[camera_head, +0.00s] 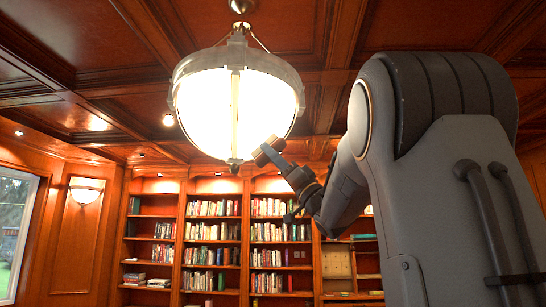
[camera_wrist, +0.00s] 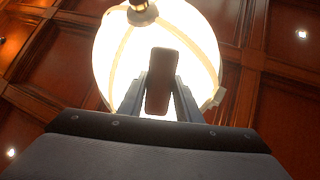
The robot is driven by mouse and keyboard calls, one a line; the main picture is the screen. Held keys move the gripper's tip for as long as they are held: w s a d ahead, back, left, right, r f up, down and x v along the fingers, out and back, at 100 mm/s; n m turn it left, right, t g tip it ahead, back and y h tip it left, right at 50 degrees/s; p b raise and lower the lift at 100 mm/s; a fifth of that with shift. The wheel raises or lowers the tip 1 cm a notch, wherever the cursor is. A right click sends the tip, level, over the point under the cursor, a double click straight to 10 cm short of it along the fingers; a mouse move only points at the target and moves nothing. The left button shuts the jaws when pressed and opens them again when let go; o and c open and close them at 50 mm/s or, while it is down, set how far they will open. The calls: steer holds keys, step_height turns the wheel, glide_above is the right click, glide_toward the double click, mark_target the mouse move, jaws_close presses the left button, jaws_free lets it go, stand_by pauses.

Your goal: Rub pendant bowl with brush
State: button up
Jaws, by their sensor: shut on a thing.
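The pendant bowl (camera_head: 236,100) is a large, brightly lit white glass bowl with metal bands, hanging from the ceiling in the head view. It also fills the upper middle of the wrist view (camera_wrist: 196,46). My gripper (camera_head: 283,163) is at the bowl's lower right and is shut on the brush. The brush (camera_head: 268,151) is a small brown block at the gripper's tip, close to the bowl's lower right edge. In the wrist view the brush (camera_wrist: 161,82) stands between the two fingers, in front of the bowl. I cannot tell whether the brush touches the glass.
The coffered wood ceiling (camera_head: 130,35) is above. Bookshelves (camera_head: 213,240) full of books line the back wall. A lit wall sconce (camera_head: 86,190) and a window (camera_head: 14,230) are at the left. The air left of and below the bowl is clear.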

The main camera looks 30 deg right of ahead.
steer(key=shift+p+x, duration=0.45)
steer(key=shift+x, duration=0.65)
stand_by(0.4)
steer(key=shift+d+r, duration=0.1)
